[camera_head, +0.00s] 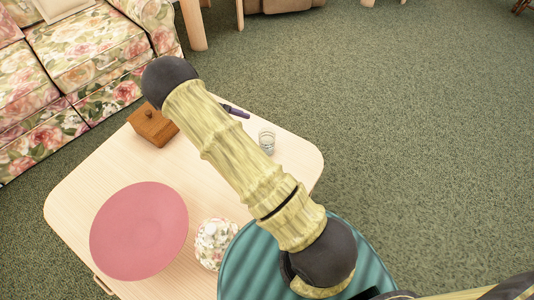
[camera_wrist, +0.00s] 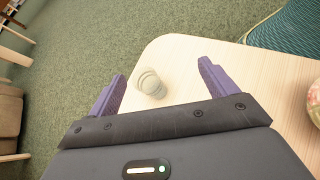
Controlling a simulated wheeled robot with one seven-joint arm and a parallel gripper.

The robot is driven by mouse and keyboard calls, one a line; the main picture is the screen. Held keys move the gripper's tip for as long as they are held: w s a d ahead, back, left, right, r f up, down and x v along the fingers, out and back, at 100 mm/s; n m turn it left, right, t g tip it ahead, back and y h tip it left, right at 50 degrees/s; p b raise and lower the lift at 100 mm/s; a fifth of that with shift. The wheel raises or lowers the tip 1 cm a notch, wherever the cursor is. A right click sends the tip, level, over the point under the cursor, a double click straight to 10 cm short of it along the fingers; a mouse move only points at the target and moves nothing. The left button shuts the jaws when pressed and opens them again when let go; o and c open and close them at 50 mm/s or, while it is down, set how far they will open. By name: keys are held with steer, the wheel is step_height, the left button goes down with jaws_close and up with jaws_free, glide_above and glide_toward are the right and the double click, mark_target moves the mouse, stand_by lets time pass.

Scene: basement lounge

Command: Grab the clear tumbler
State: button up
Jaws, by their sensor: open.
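The clear tumbler (camera_head: 266,141) stands upright on the pale wooden table (camera_head: 285,182), near its far right edge in the head view. In the wrist view the tumbler (camera_wrist: 151,83) shows between the two purple fingers of my gripper (camera_wrist: 160,78), nearer the left finger. The fingers are spread wide and hold nothing. The wrist view does not show clearly how far the tumbler lies below or beyond the fingertips. In the head view my arm crosses over the table and hides most of my gripper; a purple finger (camera_head: 236,111) shows left of the tumbler.
A wooden box (camera_head: 152,125), a pink round plate (camera_head: 139,231) and a floral rounded pot (camera_head: 215,243) are on the table. A teal striped round surface (camera_head: 262,268) is at the near side. A floral sofa (camera_head: 75,62) stands at the left. Green carpet lies open to the right.

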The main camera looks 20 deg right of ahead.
steer(key=w+a+f+n+t+h+b, duration=0.1)
steer(key=f+h+b, duration=0.1)
steer(key=f, duration=0.3)
steer(key=w+a+f+n+t+h+b, duration=0.1)
steer(key=a+f+n+h+b, duration=0.1)
steer(key=f, duration=0.3)
steer(key=w+a+f+n+t+h+b, duration=0.1)
steer(key=w+a+f+n+h+b, duration=0.1)
steer(key=f, duration=0.4)
steer(key=shift+f+h+b, duration=0.1)
steer(key=shift+h+b, duration=0.4)
steer(key=shift+b, duration=0.7)
steer(key=b, duration=0.1)
glide_toward(274, 136)
steer(key=d, duration=0.3)
steer(key=shift+s+d+f, duration=0.1)
steer(key=shift+d, duration=0.25)
steer(key=d+b, duration=0.2)
steer(key=d, duration=0.3)
steer(key=shift+d+f, duration=0.1)
steer(key=shift+f, duration=0.05)
